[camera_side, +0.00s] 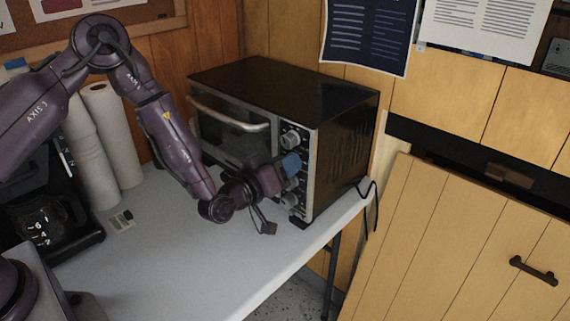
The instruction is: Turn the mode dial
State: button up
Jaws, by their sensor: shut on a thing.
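A black toaster oven (325,92) with a silver-edged front stands at the back of the table, with a glass door and a column of dials on the right of its front. The top dial (291,139) is in clear view. The lowest dial (290,201) shows just below my gripper. My gripper (290,165) is at the middle of the dial column, shut on a dial there. Its bluish fingertips hide most of that dial, so I cannot see its marker or setting.
The oven door handle (228,113) sticks out left of the dials. Paper rolls (107,135) and a coffee maker (45,215) stand at the left. The white table (190,265) is clear in front. A black cord (372,195) hangs at the oven's right.

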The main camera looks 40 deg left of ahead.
jog(key=shift+n, duration=0.5)
jog(key=o, duration=0.9)
jog(key=s, duration=1.3)
jog(key=shift+f, duration=0.1)
